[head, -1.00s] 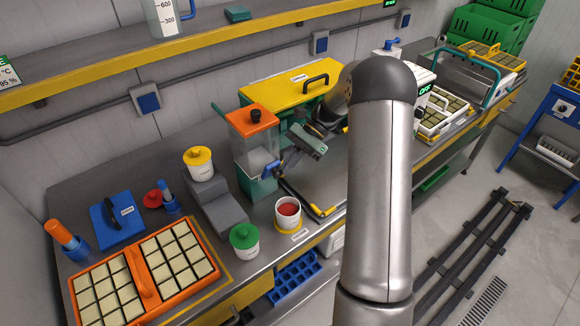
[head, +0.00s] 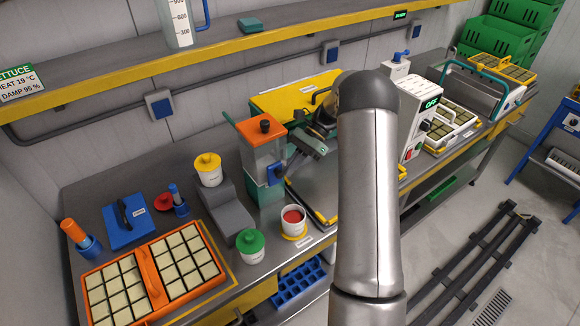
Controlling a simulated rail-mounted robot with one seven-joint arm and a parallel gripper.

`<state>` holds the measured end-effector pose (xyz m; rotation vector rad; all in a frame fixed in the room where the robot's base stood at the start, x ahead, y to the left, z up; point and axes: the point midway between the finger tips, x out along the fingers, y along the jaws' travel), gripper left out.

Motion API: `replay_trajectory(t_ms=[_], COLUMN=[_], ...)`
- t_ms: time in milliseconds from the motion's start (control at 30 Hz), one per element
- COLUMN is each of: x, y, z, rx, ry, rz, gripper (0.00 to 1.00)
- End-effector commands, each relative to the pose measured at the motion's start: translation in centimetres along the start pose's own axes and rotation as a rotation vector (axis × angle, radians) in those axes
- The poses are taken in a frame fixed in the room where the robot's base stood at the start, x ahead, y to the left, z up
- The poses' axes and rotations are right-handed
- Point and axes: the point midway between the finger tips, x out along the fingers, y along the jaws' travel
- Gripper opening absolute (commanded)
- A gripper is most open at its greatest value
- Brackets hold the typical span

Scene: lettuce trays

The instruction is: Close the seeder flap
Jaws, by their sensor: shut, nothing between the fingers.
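The yellow flap (head: 278,99), with a dark handle and a small label, is at the back of the bench near the wall. It looks raised and tilted, though its exact angle is hard to tell. My gripper (head: 308,146) is shut and empty, in front of and below the flap. It is close beside the orange-lidded clear hopper (head: 264,146). I cannot tell whether it touches anything. My arm hides the right part of the seeder area. A grey plate with yellow edges (head: 318,187) lies below my gripper.
A red-filled cup (head: 294,222), a green-lidded jar (head: 250,242) and a yellow-lidded jar (head: 208,170) stand left of my arm. An orange tray (head: 152,281) lies front left. A white unit reading OFF (head: 418,115) stands right. The shelf (head: 120,74) overhangs the back.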

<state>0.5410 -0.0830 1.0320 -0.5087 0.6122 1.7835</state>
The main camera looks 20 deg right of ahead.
Motion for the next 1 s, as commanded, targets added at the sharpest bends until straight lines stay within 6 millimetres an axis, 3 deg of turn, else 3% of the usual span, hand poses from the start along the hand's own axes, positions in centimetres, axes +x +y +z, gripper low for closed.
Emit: replay_trajectory(t_ms=[333,633,1000], x=[0.0,0.5,-2.7], y=[0.5,4.0,0.5], z=[0.0,-0.3,-2.8], rx=[0.000,-0.001,-0.005], ry=[0.000,0.001,0.003], rz=[0.000,0.003,0.003], gripper=[0.00,0.00,0.00])
